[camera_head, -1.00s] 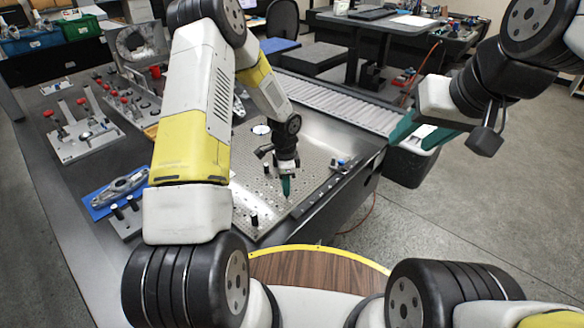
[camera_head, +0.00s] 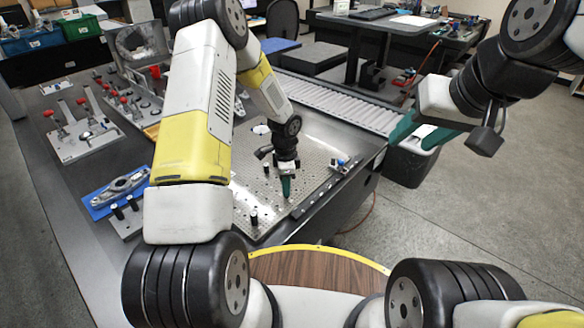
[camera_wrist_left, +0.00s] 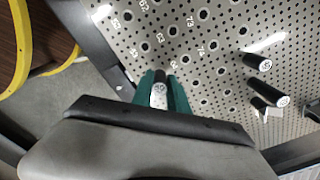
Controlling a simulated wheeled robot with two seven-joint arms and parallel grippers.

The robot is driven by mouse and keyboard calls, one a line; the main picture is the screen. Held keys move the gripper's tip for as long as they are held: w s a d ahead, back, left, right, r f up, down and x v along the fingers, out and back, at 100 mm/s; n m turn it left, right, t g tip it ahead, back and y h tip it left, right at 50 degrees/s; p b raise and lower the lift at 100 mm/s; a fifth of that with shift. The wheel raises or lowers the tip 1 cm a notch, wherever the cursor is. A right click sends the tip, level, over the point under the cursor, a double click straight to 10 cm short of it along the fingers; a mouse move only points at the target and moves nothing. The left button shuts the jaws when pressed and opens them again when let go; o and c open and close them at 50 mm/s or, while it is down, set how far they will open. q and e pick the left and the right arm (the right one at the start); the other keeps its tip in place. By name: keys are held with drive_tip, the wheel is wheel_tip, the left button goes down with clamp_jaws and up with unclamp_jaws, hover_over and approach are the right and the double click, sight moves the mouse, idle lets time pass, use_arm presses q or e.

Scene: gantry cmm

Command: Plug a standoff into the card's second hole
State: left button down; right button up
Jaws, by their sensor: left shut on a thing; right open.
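My left gripper (camera_head: 286,187) has green fingers and reaches down over the perforated plate (camera_head: 315,160). It is shut on a standoff (camera_wrist_left: 158,93), dark with a pale marked end, which shows between the fingers in the left wrist view. I cannot tell whether the standoff's lower end is in a hole. Two more dark standoffs stand on the plate in the left wrist view, one upper (camera_wrist_left: 257,62) and one lower (camera_wrist_left: 271,94). Printed numbers lie beside larger holes. I cannot make out the card for certain. My right gripper (camera_head: 424,130) is open and empty, away from the plate.
A dark standoff (camera_head: 254,216) stands near the plate's front corner. Small parts (camera_head: 340,163) stand at the plate's right edge. A blue tray (camera_head: 117,193) with a metal part and fixtures with red knobs (camera_head: 84,136) lie left. A roller conveyor (camera_head: 335,103) runs behind.

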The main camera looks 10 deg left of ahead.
use_arm(q)
drive_tip(key=shift+f, duration=0.65)
drive_tip(key=c, duration=1.2)
unclamp_jaws()
drive_tip(key=shift+r, duration=0.1)
wheel_tip(320, 180, up, 8)
drive_tip(key=shift+f, duration=0.2)
